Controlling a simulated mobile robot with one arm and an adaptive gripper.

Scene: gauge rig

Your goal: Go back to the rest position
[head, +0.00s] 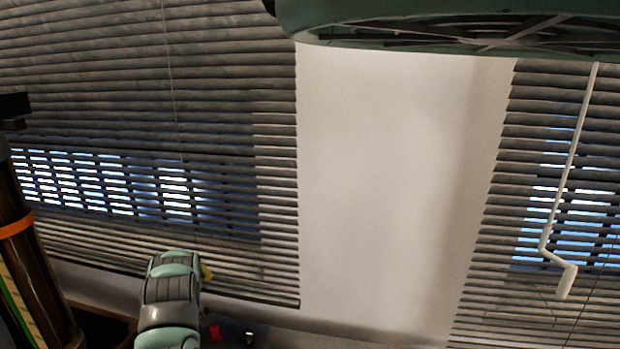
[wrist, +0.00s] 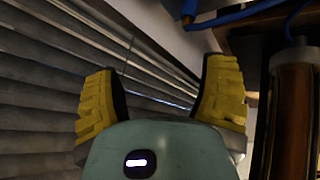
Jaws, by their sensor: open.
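My gripper (wrist: 163,78) shows in the wrist view with its two yellow ridged fingers spread apart. Nothing is between the fingers except the view of the blinds and wall behind. In the head view my teal and grey arm rises at the bottom, left of centre. Only a small yellow bit of the gripper (head: 207,272) shows beside it; the rest is hidden behind the arm.
A dark brown cylinder (head: 32,275) with an orange band stands at the far left; a similar cylinder (wrist: 291,120) is at the wrist view's right. Blue cables (wrist: 235,17) cross near the top. Slatted blinds (head: 150,100) cover the windows. A small red object (head: 214,332) lies low.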

